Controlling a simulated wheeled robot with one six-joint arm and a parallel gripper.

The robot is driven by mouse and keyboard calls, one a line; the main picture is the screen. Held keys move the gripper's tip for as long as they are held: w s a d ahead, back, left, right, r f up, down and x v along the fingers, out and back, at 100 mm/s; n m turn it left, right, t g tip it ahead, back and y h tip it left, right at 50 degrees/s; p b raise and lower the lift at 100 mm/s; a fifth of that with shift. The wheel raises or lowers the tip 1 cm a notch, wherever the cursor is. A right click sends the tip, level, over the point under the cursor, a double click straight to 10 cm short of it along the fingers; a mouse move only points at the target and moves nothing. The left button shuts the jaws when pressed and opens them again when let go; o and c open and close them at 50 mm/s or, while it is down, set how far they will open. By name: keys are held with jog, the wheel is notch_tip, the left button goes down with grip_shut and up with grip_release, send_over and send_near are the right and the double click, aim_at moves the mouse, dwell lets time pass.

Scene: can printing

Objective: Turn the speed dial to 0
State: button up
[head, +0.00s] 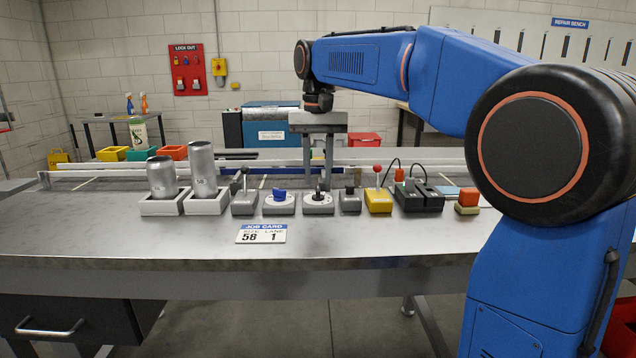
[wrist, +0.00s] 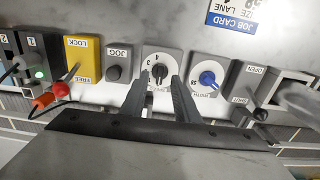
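The speed dial is a black knob on a pale round scale on a grey box; it stands mid-row on the bench in the head view (head: 318,198). In the wrist view the speed dial (wrist: 159,71) shows between my fingertips. A few scale digits show, but the setting is too small to read surely. My gripper (head: 318,184) points down above the dial. In the wrist view my gripper (wrist: 160,84) is open, with one finger to each side of the knob and nothing held. I cannot tell whether the fingers are level with it.
The blue width dial (head: 279,197) and a grey lever box (head: 244,200) stand left of it. The jog button (head: 350,201), yellow lock box (head: 378,198) and black switch box (head: 418,198) stand close on the right. The bench front is clear around the job card (head: 262,234).

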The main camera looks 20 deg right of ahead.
aim_at(318, 193)
jog(key=shift+f, duration=1.35)
grip_shut()
